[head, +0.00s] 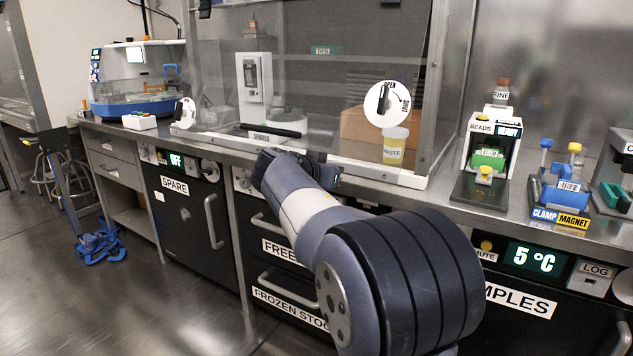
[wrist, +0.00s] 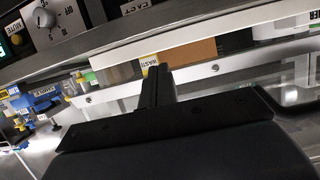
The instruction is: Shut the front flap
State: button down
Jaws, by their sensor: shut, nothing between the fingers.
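A clear front panel (head: 345,75), which looks like the front flap, spans the front of the bench-top enclosure. I cannot tell for sure whether the panel is fully open or partly lowered. My gripper (head: 285,165) is low at the bench's front edge, below the enclosure, partly hidden by my arm. In the wrist view its dark fingers (wrist: 157,86) are together and empty, with the enclosure's front edge beyond them.
Inside the enclosure are a yellow WASTE cup (head: 395,147), a brown box (head: 362,130) and a white device (head: 254,85). A bead station (head: 488,150) and a clamp magnet rack (head: 562,192) stand right. Drawers and cabinets with handles (head: 213,222) line the bench front.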

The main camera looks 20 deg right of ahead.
jog(key=x, duration=0.6)
jog(key=b+x, duration=0.1)
jog(key=x, duration=0.2)
jog(key=shift+w+d+r, duration=0.15)
jog(key=shift+d+r, duration=0.05)
jog(key=shift+r, duration=0.05)
jog(key=shift+a, duration=0.1)
